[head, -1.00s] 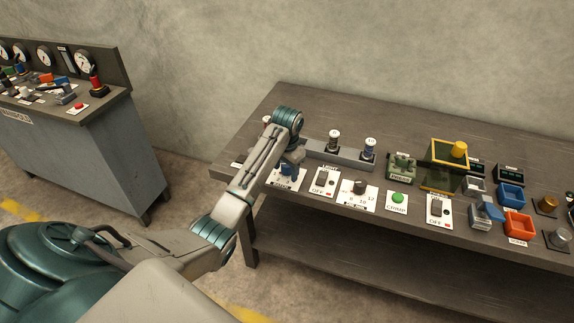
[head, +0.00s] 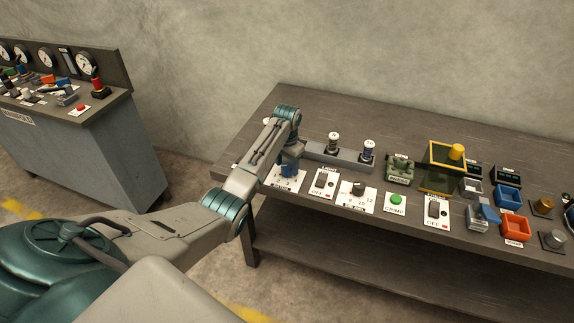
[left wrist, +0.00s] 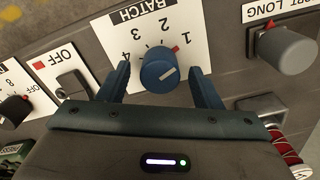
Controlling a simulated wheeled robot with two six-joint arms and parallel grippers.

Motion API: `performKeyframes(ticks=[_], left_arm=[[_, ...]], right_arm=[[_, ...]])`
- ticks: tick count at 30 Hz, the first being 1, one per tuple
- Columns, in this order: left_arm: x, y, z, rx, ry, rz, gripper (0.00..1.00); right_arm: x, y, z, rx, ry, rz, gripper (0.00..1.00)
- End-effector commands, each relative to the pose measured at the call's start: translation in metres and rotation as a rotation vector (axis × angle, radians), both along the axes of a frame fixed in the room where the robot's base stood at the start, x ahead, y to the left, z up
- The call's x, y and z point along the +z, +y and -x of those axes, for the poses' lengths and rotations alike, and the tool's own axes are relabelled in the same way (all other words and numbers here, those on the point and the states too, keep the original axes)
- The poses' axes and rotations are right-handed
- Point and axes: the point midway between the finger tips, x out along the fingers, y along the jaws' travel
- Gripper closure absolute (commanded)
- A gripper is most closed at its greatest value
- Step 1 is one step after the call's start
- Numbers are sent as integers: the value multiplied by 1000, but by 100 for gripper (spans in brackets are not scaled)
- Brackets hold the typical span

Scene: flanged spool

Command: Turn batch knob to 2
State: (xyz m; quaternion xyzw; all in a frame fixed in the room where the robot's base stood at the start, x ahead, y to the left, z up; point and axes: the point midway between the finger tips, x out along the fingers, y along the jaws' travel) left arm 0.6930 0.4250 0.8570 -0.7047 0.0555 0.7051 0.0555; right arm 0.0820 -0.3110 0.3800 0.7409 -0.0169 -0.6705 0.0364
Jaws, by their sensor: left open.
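The blue batch knob (left wrist: 158,75) sits on a white plate (left wrist: 190,15) marked BATCH with numbers around it, seen upside down in the left wrist view. A pale line on the knob's top slopes toward the upper right. A red mark lies just beyond the knob at its upper right. I cannot tell exactly which number the line points at. My left gripper (left wrist: 160,69) is open, with one finger on each side of the knob and gaps on both sides. In the head view the knob (head: 289,170) shows below my left wrist, which hides most of the gripper. My right gripper is out of view.
A switch marked OFF (left wrist: 74,84) and a grey knob (left wrist: 288,50) flank the batch plate.

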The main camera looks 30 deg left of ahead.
Motion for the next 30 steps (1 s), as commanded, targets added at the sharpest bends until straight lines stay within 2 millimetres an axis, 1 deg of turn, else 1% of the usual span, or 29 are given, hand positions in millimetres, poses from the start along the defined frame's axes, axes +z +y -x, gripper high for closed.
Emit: performKeyframes(ticks=[3, 6, 13, 14, 18, 20, 21, 26, 30], left_arm=[[-9, 0, 0, 0, 1, 0, 41], [-13, 0, 0, 0, 0, 0, 41], [-14, 0, 0, 0, 0, 0, 41], [-14, 0, 0, 0, 0, 0, 45], [-14, 0, 0, 0, 0, 0, 73], [-14, 0, 0, 0, 0, 0, 84], [-14, 0, 0, 0, 0, 0, 86], [-13, 0, 0, 7, 0, 0, 86], [-12, 0, 0, 42, 1, 1, 86]], right_arm=[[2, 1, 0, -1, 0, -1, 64], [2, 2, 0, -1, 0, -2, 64], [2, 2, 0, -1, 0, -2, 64], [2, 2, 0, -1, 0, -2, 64], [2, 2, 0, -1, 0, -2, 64], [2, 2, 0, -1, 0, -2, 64], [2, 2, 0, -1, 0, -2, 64], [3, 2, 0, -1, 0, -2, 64], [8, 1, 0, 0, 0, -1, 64]])
